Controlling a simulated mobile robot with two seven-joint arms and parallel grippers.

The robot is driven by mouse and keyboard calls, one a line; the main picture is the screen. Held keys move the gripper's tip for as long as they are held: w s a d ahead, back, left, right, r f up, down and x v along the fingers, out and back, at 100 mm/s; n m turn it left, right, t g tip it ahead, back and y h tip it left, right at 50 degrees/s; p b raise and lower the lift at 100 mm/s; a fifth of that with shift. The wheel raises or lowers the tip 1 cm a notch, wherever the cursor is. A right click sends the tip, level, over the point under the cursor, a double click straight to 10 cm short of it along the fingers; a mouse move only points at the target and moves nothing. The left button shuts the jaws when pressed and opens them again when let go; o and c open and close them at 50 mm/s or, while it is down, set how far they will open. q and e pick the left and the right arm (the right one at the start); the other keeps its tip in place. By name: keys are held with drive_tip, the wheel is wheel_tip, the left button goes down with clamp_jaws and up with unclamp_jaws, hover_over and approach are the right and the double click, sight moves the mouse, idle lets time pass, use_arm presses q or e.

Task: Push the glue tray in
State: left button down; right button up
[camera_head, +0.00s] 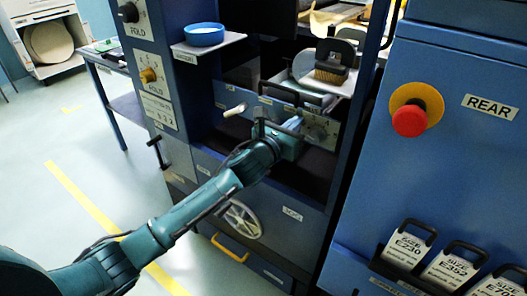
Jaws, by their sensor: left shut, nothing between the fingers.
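My left gripper (296,123) is in front of the blue machine in the middle of the view, its arm reaching in from the lower left. Its fingers are shut and empty, at the right part of a grey panel (262,110) with small labels and a white knob (235,110). I cannot tell whether the fingers touch the panel. The gripper and wrist hide part of the panel and the dark opening below it. No part is clearly marked as the glue tray, so I cannot tell how far in it sits. My right gripper is out of view.
A blue bowl (204,34) stands on a shelf at the upper left. A brush (331,67) rests on a light plate above the panel. A red stop button (409,120) and several SIZE plates are on the right cabinet. Open floor lies at the left.

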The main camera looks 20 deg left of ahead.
sight(314, 104)
use_arm(q)
drive_tip(key=b+x, duration=0.1)
drive_tip(key=x, duration=0.5)
drive_tip(key=shift+w+d+b, duration=0.1)
drive_tip(key=shift+w+b, duration=0.2)
drive_tip(key=shift+b, duration=0.05)
drive_tip(key=b+x, duration=0.1)
drive_tip(key=x, duration=0.2)
drive_tip(key=shift+w+d+f, duration=0.1)
drive_tip(key=shift+w+d, duration=0.1)
drive_tip(key=shift+w, duration=0.15)
drive_tip(key=shift+w+r, duration=0.1)
drive_tip(key=shift+r, duration=0.2)
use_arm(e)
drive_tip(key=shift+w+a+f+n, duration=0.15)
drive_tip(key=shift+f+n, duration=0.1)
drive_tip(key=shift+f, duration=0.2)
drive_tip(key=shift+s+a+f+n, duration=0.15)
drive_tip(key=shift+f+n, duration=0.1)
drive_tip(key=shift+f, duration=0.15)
